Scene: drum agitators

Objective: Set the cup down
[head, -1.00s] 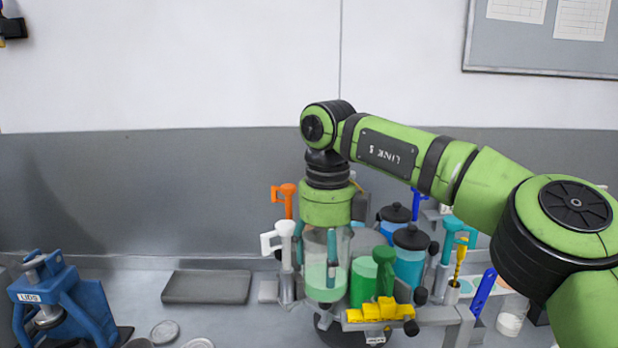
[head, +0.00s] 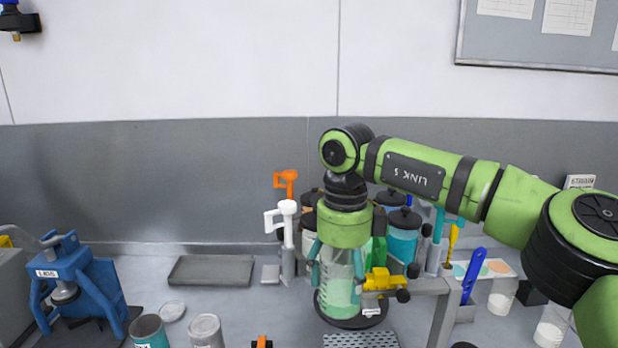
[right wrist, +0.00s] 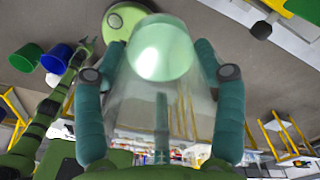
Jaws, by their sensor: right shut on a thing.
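The clear cup with pale green content (head: 340,291) is upright in the head view, right above or on a dark round plate (head: 352,322). I cannot tell whether its bottom touches the plate. My right gripper (head: 338,268) points down from above, with its teal fingers shut on the cup's sides. In the right wrist view the cup (right wrist: 150,95) sits between both teal fingers (right wrist: 160,95), its pale green content at the far end. A green arm at the left of that view looks like my left one; its gripper (right wrist: 88,46) is too small to read.
A yellow clamp (head: 380,281) on a grey stand is just right of the cup. A white-handled post (head: 287,225) and lidded blue jars (head: 404,238) stand behind. A blue press (head: 75,275), cans (head: 205,331) and a grey slab (head: 212,270) are left.

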